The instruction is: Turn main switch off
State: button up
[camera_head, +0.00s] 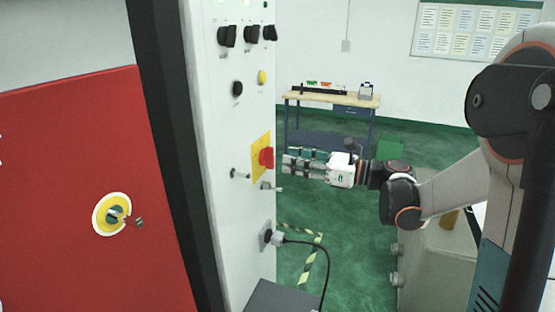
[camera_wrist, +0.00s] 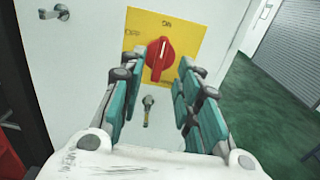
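The main switch is a red rotary knob (camera_head: 266,157) on a yellow plate (camera_head: 257,168), mounted on the white cabinet panel. In the wrist view the red knob (camera_wrist: 159,59) has its white mark near the ON label at the top of the yellow plate (camera_wrist: 196,37); OFF is at the left. My gripper (camera_head: 287,163) is just right of the knob in the head view, fingers pointing at it. In the wrist view my gripper (camera_wrist: 155,75) is open, with the knob seen between its fingers. Nothing is held. Whether the fingertips touch the plate I cannot tell.
A small key or lever (camera_wrist: 148,108) sticks out below the switch, and a latch handle (camera_head: 239,174) is left of it. A plug with a black cable (camera_head: 277,239) is lower down. Black knobs (camera_head: 228,37) are above. A workbench (camera_head: 334,99) stands far behind.

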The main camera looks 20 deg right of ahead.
aim_at(268, 158)
jog(key=shift+x, duration=2.55)
grip_shut()
